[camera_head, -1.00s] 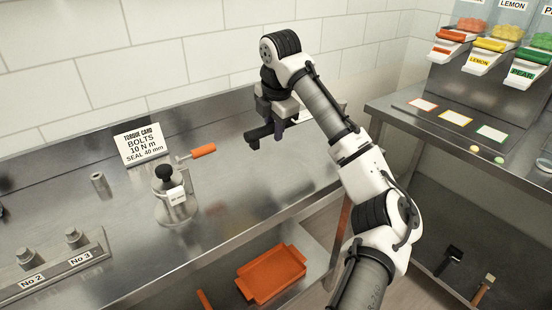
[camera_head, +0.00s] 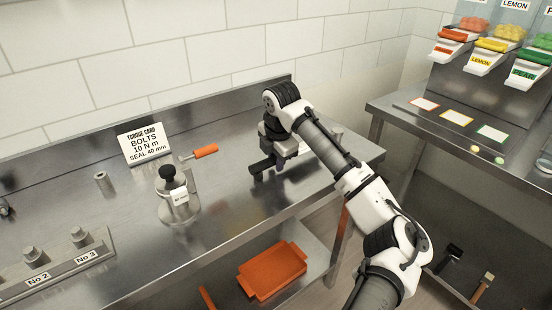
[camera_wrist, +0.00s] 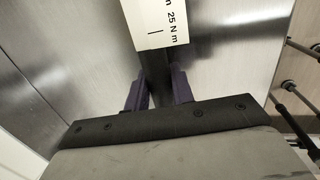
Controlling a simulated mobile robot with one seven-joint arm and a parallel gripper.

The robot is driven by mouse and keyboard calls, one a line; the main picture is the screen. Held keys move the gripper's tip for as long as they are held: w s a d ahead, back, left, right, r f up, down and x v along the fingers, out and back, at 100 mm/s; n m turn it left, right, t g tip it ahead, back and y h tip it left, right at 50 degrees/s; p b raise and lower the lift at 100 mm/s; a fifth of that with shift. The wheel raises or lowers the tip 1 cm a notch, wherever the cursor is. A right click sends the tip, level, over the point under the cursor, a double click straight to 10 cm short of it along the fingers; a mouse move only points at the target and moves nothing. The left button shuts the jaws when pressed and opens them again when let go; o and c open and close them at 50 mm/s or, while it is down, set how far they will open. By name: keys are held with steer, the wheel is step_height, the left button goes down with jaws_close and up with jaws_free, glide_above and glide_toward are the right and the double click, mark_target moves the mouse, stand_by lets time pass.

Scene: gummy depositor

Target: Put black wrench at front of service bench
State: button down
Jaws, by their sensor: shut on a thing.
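My gripper (camera_head: 279,168) is shut on the black wrench (camera_head: 260,166), low over the right part of the steel service bench (camera_head: 225,215). In the head view the wrench's dark end sticks out to the left of the gripper, and the rest is hidden by my wrist. In the wrist view the dark wrench (camera_wrist: 155,68) lies between the two purple fingers (camera_wrist: 158,92) and carries a pale label reading "25 N m". I cannot tell whether the wrench touches the bench top.
An orange-handled tool (camera_head: 205,151) lies left of the gripper, beside the torque card (camera_head: 145,144). A metal pot with a black knob (camera_head: 174,196) stands nearer the front. An orange tray (camera_head: 272,270) is on the shelf below. The bench's front right is bare.

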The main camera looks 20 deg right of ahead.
steer(key=c, duration=1.2)
jaws_free()
steer(key=shift+r, duration=0.1)
steer(key=b+v, duration=0.2)
steer(key=v, duration=1)
